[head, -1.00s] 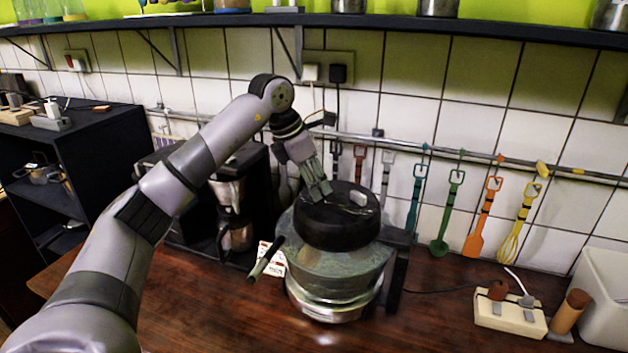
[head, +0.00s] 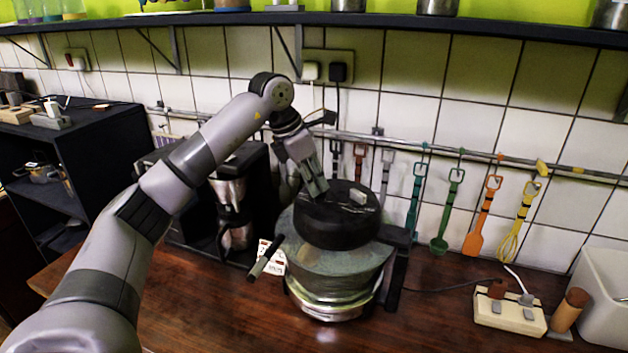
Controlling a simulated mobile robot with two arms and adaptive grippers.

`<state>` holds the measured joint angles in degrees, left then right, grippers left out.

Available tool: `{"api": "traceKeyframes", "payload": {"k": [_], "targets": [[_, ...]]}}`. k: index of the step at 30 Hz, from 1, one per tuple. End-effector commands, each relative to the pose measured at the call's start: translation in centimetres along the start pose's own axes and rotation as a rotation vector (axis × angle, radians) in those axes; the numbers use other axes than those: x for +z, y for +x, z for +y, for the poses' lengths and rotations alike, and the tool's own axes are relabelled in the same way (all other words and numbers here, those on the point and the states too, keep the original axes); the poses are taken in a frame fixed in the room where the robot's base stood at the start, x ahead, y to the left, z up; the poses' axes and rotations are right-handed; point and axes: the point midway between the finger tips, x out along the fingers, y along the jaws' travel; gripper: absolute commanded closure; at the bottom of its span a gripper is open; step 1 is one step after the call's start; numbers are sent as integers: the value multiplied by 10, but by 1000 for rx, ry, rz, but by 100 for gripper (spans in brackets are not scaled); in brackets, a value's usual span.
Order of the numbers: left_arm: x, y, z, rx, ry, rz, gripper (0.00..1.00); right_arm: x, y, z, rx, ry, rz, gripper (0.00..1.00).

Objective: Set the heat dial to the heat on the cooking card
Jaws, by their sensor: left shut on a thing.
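A squat round appliance with a metal and glassy body (head: 335,270) stands on the counter with a thick black round top (head: 335,228). A small pale grey block (head: 358,197) sits on that top. I cannot tell for sure which part is the heat dial. A small white card with red marks (head: 277,266), perhaps the cooking card, stands behind a dark handle at the appliance's left; its print is too small to read. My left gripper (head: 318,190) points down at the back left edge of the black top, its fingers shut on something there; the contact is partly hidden. My right gripper is not in view.
A coffee maker (head: 232,205) stands close behind my left arm. Coloured utensils hang on a wall rail (head: 470,155) at the right. A power strip (head: 510,313) and a white bin (head: 605,290) are at the right. The counter's front is clear.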

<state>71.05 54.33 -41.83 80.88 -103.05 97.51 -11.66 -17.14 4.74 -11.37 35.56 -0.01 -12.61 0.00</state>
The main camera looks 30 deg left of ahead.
Motion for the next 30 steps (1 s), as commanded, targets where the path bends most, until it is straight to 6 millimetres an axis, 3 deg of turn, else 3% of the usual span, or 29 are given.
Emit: {"api": "traceKeyframes", "payload": {"k": [13,14,22,30], "targets": [[1,0,1,-28,67,-1,100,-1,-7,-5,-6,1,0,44],[1,0,1,-28,67,-1,86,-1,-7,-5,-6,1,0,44],[0,0,1,-28,67,-1,68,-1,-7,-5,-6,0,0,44],[0,0,1,-28,67,-1,68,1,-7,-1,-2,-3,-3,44]]}}
